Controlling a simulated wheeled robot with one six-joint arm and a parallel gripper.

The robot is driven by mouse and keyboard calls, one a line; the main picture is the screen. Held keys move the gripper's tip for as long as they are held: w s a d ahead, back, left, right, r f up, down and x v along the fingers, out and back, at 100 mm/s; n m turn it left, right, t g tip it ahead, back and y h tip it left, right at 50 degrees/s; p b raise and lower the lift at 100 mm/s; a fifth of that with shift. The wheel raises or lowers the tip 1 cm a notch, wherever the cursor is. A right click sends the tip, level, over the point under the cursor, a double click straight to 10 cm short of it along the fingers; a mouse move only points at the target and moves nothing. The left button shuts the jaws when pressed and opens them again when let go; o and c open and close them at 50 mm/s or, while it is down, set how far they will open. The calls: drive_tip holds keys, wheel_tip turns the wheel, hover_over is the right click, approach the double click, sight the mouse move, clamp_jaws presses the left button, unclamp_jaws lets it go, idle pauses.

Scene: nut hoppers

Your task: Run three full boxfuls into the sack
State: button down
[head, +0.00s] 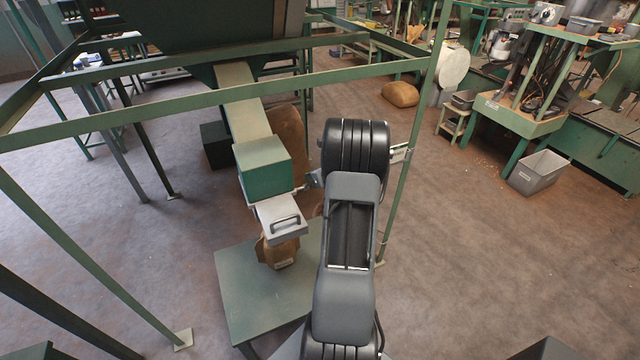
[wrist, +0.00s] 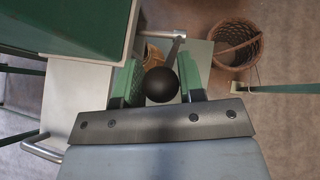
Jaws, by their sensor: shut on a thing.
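A green box (head: 263,165) sits at the lower end of a sloping chute (head: 243,100). Below it a pale metal slide with a bar handle (head: 282,220) sticks out towards me. A brown sack (head: 280,252) hangs or stands under the slide, above a green table (head: 250,300); its mouth is hidden. In the wrist view my gripper (wrist: 161,82) has its green fingers on either side of a black ball knob (wrist: 161,85), shut on it. A metal rod (wrist: 178,42) shows by the knob. The green box (wrist: 60,25) is at upper left there. The box's inside is hidden.
A wicker basket (wrist: 235,43) stands right of the fingers in the wrist view. Green frame bars (head: 220,100) and a post (head: 408,150) surround the hopper. A filled sack (head: 400,94) and grey bin (head: 538,172) lie to the right. The right floor is largely clear.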

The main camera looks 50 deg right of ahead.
drive_tip(key=w+r, duration=0.1)
drive_tip(key=w+d+r, duration=0.1)
drive_tip(key=w, duration=0.1)
drive_tip(key=shift+p, duration=0.3)
drive_tip(key=shift+w+d+r, duration=0.2)
drive_tip(key=shift+w+d, duration=0.15)
drive_tip(key=shift+w, duration=0.3)
drive_tip(key=shift+w+d+r, duration=0.15)
drive_tip(key=shift+w+d, duration=0.15)
drive_tip(key=shift+w, duration=0.35)
drive_tip(key=c, duration=0.8)
unclamp_jaws()
drive_tip(key=shift+o, duration=0.2)
drive_tip(key=b+v, duration=0.1)
drive_tip(key=v, duration=1.2)
drive_tip(key=shift+s+r, duration=0.15)
drive_tip(key=shift+s, duration=0.15)
